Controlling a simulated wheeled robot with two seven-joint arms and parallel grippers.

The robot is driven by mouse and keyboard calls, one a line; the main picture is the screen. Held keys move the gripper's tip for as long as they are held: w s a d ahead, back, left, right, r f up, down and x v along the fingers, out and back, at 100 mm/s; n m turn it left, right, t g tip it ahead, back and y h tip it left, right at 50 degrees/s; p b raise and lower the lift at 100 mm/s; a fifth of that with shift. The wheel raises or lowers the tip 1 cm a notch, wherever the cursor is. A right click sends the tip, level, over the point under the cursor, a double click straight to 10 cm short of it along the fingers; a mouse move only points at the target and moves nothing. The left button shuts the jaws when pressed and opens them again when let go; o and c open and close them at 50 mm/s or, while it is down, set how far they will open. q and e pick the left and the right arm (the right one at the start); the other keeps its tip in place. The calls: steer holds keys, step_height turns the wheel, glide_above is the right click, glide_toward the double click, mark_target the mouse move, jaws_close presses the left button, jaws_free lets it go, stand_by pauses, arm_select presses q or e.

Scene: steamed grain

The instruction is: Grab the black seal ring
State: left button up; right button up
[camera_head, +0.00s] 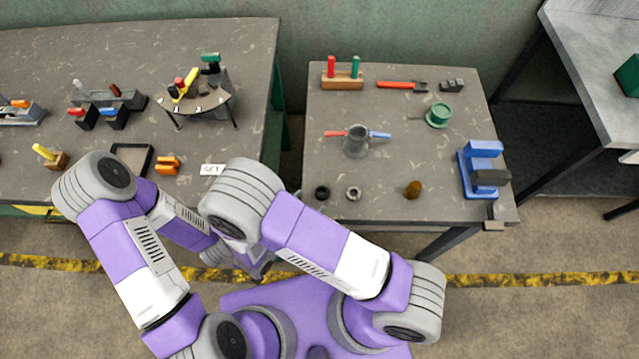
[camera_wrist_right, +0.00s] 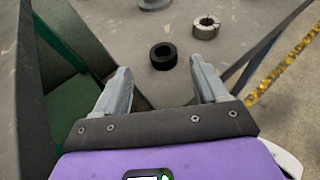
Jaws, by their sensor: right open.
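The black seal ring (camera_head: 322,192) lies flat on the right-hand grey table, near its front left corner. It also shows in the right wrist view (camera_wrist_right: 163,56), between and just beyond my fingertips, with no finger touching it. My right gripper (camera_wrist_right: 163,78) is open and empty, its two grey fingers spread apart. In the head view, my arms largely hide the gripper area, and I cannot make out my left gripper there.
A metal ring (camera_head: 353,194) lies just right of the seal ring; it also shows in the wrist view (camera_wrist_right: 206,27). A brown knob-like part (camera_head: 413,189), a grey funnel-like part (camera_head: 356,141) and a blue fixture (camera_head: 481,168) stand farther off. A gap separates the two tables.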

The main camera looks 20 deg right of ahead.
mark_target(322, 192)
steer(key=shift+d+f, duration=0.15)
steer(key=shift+d, duration=0.35)
steer(key=shift+x, duration=2.4)
steer(key=shift+w, duration=0.1)
steer(key=c, duration=1.1)
